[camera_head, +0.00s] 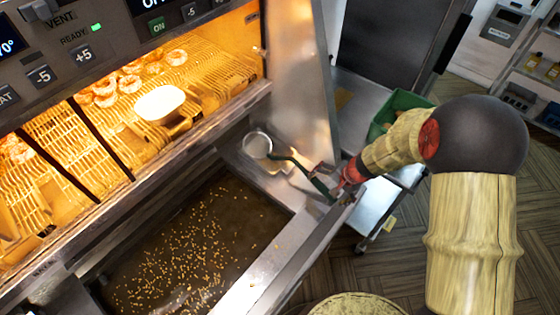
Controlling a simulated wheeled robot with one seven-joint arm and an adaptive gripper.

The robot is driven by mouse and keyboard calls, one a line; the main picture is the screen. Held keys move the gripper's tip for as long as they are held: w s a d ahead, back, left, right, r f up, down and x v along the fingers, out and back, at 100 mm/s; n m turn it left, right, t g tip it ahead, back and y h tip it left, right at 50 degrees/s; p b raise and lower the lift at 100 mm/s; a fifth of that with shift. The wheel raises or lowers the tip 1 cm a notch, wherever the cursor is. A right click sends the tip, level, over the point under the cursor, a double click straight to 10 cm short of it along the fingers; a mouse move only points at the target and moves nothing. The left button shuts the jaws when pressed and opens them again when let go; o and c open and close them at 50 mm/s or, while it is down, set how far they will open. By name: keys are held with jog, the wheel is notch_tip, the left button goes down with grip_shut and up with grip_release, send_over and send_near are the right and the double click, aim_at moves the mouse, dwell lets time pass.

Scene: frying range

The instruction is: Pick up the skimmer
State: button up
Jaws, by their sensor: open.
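The skimmer (257,146) has a round, pale metal head and a dark handle. It rests on the metal ledge at the back right corner of the fryer, with the handle running right toward my gripper. My gripper (329,184), red at its base, is open at the end of the handle, over the fryer's right edge. The handle's end seems to lie at or between the fingers; I cannot tell whether they touch it.
The fryer vat (200,245) holds dark oil with floating crumbs. Behind it is a lit rack (60,160) with fried rings and a white tub (160,103). A metal panel (303,80) stands behind the ledge. A green bin (405,101) sits on a side cart.

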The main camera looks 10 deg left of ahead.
jog(key=shift+w+a+f, duration=0.1)
jog(key=shift+a+f, duration=0.1)
jog(key=shift+f, duration=0.35)
jog(key=shift+c, duration=0.4)
jog(key=shift+s+f, duration=0.1)
jog(key=shift+s, duration=0.1)
jog(key=c, duration=1.4)
